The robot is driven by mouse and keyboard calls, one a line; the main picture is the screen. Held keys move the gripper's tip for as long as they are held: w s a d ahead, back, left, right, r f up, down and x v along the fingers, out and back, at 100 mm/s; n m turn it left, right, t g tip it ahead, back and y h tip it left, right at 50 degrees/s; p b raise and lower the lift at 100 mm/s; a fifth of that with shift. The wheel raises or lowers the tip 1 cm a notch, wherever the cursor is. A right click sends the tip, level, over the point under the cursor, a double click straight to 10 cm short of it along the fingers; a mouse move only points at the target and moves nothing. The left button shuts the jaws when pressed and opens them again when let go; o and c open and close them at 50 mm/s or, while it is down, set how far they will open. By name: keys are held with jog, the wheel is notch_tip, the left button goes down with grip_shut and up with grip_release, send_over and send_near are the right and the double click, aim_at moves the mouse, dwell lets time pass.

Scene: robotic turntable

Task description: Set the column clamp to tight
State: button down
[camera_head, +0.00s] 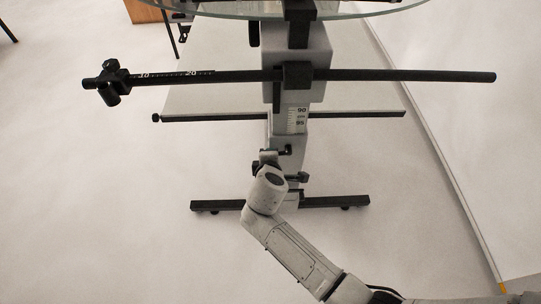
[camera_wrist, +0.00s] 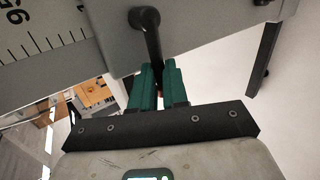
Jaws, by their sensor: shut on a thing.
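The column clamp shows as a black lever (camera_wrist: 150,34) in the wrist view, with its round pivot on the grey column sleeve and its arm hanging down. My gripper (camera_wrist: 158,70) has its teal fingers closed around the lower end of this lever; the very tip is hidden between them. In the head view my gripper (camera_head: 268,158) is at the front of the column's lower sleeve (camera_head: 289,130), and my wrist hides much of it. A small dark part of the clamp (camera_head: 287,150) shows just beside the fingers.
The column's scale (camera_head: 298,116) shows above the sleeve. A long black rail (camera_head: 400,76) and a thinner bar (camera_head: 215,117) cross the column, under a glass disc (camera_head: 360,10). The black foot (camera_head: 335,201) lies on the floor behind my wrist. The floor at left is clear.

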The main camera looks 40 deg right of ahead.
jog(key=c, duration=1.1)
grip_release()
jog(key=p+v, duration=0.2)
jog(key=v, duration=0.8)
jog(key=shift+s+a+r, duration=0.2)
jog(key=shift+s+r, duration=0.05)
jog(key=s+d+m+g+y+p, duration=0.2)
jog(key=s+d+m+g+p, duration=0.3)
jog(key=s, duration=0.5)
jog(key=s+r+m+g+y+p, duration=0.1)
jog(key=s+m, duration=0.1)
jog(key=s, duration=0.2)
jog(key=s+a+r+m+g+y+p, duration=0.1)
jog(key=s+r+m+y, duration=0.1)
jog(key=s, duration=0.2)
jog(key=s+a+r+m+y+p, duration=0.1)
jog(key=s+m+y, duration=0.1)
jog(key=s, duration=0.3)
jog(key=shift+r+g, duration=0.35)
jog(key=shift+g, duration=0.05)
